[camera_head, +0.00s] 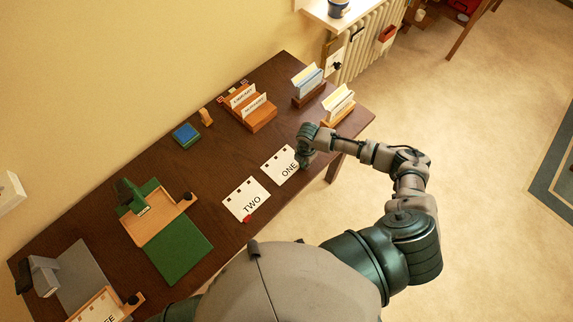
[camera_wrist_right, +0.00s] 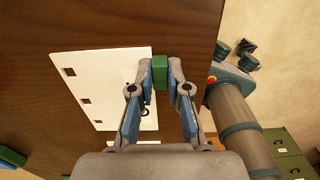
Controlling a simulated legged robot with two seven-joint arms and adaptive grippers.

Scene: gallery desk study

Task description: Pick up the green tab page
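The green tab page (camera_head: 279,165) is a white sheet marked "ONE" with dark square holes, lying on the dark brown desk near its front edge. In the right wrist view the page (camera_wrist_right: 107,85) lies left of the fingers, and its green tab (camera_wrist_right: 160,72) sits between the two fingertips. My right gripper (camera_wrist_right: 161,80) has its fingers drawn in against both sides of the tab. In the head view the right gripper (camera_head: 305,160) is at the page's right edge and hides the tab. My left gripper is not in view.
A page marked "TWO" (camera_head: 246,199) with a red tab lies left of it. A green board (camera_head: 178,248) and a wooden punch stand further left. Wooden card holders (camera_head: 262,117) stand at the back right.

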